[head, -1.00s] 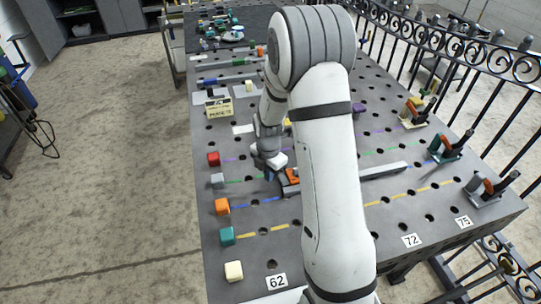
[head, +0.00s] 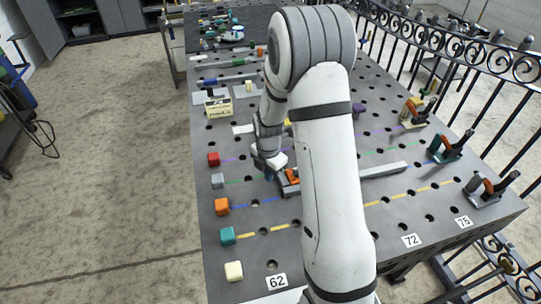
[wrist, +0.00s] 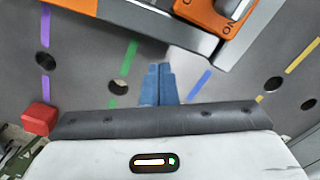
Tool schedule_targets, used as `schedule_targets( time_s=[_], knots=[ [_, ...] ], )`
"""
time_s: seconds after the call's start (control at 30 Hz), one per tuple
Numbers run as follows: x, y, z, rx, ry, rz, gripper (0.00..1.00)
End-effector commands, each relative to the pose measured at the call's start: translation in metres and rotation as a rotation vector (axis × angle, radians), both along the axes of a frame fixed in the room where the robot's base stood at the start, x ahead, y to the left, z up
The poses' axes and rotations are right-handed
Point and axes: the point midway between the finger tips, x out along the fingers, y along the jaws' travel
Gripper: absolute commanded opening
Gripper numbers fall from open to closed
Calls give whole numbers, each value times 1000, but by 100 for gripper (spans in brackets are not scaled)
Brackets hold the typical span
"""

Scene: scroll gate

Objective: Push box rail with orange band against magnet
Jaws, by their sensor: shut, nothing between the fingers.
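My gripper (wrist: 160,67) is shut and empty, its blue fingertips low over the table. In the head view my gripper (head: 271,175) is left of the orange magnet, partly hidden by my arm. The box rail (wrist: 150,18) appears as a grey bar slanting across the top of the wrist view, with the orange band (wrist: 75,4) at its left part. The fingertips point at its near side; I cannot tell whether they touch. Any gap between rail and magnet is unclear.
A long grey bar (head: 385,171) runs right from near the magnet. Coloured cubes, including an orange one (head: 222,206) and a red one (head: 213,159), line the left table edge. Toggle clamps (head: 492,188) stand along the right edge. The front of the perforated table is mostly clear.

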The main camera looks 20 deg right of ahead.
Motion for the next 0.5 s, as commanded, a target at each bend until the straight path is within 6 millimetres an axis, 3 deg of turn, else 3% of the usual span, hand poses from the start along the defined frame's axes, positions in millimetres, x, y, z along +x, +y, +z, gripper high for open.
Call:
schedule_targets(
  time_s=[0.5],
  knots=[
    [0, 0, -5, 0, 0, 0, 0]
  ],
)
